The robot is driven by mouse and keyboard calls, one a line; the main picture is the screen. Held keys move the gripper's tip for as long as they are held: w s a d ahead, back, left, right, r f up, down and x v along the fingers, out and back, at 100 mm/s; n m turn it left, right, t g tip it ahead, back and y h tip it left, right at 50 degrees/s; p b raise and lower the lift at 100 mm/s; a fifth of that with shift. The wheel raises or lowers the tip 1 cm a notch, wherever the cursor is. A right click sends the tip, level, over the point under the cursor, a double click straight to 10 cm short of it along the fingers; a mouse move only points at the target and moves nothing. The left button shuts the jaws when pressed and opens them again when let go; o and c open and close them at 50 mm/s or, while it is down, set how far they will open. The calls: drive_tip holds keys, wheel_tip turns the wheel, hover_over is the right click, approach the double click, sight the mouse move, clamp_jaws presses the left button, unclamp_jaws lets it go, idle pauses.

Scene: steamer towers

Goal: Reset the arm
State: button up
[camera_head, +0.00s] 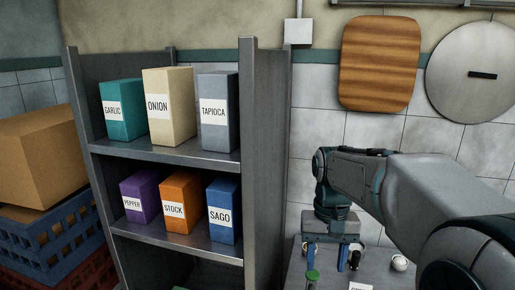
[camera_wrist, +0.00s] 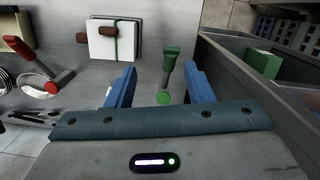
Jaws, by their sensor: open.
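My gripper (camera_head: 331,258) is at the lower right in the head view, pointing down above a grey worktop (camera_head: 299,262), just right of the shelf unit. In the wrist view my gripper (camera_wrist: 160,84) shows two blue fingers spread wide apart, with nothing clamped between them.
A grey shelf unit (camera_head: 264,150) holds several labelled boxes, such as the onion box (camera_head: 170,105) and sago box (camera_head: 224,212). A cardboard box (camera_head: 38,155) sits on crates at left. The wrist view shows a white block (camera_wrist: 112,45) and a red-handled tool (camera_wrist: 52,80).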

drive_tip(key=s+f+n+t, duration=0.1)
drive_tip(key=s+f+t, duration=0.3)
drive_tip(key=s, duration=0.8)
drive_tip(key=shift+s+d+f+t, duration=0.15)
drive_tip(key=shift+s+d+t, duration=0.15)
drive_tip(key=shift+t, duration=0.3)
idle(1.9)
